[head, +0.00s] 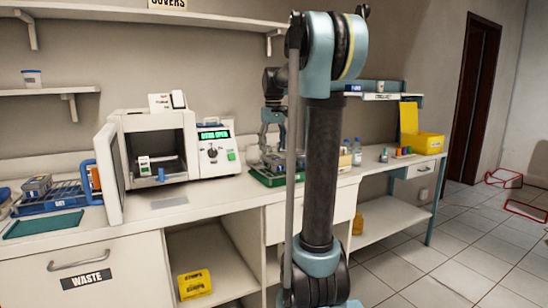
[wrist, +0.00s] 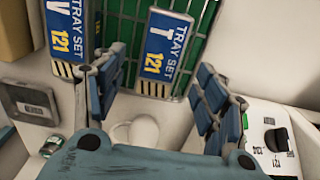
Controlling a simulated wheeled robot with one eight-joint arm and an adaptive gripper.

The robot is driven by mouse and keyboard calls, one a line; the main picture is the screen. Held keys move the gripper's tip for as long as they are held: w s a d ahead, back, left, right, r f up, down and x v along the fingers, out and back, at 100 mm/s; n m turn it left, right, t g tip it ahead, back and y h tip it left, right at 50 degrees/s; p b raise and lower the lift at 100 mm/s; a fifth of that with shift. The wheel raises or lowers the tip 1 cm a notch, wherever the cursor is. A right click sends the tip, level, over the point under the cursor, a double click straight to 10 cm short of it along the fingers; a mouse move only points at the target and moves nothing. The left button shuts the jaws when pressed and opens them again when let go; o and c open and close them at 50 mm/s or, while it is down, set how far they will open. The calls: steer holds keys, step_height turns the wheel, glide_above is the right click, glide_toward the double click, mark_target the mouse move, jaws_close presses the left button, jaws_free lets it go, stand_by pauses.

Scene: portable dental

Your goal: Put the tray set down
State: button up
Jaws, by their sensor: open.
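Two blue-labelled tray sets marked 121 stand before a green rack (wrist: 195,60) in the wrist view. The one marked T (wrist: 166,45) lies ahead of my gripper (wrist: 160,75), between the lines of its fingers. The other tray set (wrist: 68,30) is at upper left, partly behind the left finger. My gripper is open, with nothing seen held between its fingers. In the head view my gripper (head: 271,125) is over the green tray (head: 268,178) on the counter, partly hidden by my arm. I cannot tell whether the fingers touch the T set.
A white steriliser (head: 160,150) stands open at left, its door (head: 108,175) swung out and a small item inside. A blue rack (head: 55,197) and teal mat (head: 44,224) lie farther left. A yellow box (head: 425,143) stands on the far right counter.

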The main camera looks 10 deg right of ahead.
mark_target(273, 157)
step_height(273, 157, up, 6)
steer(key=s+f+m+t, duration=0.1)
steer(key=s+f, duration=0.5)
steer(key=s, duration=0.4)
steer(key=s+f+m, duration=0.1)
steer(key=s+f, duration=0.6)
steer(key=s, duration=0.3)
steer(key=s+f+m+t, duration=0.1)
steer(key=s+f, duration=1.3)
steer(key=f, duration=0.4)
steer(key=shift+s+d+f, duration=0.3)
steer(key=shift+s+f, duration=0.1)
steer(key=shift+w+f, duration=0.2)
steer(key=shift+w, duration=0.15)
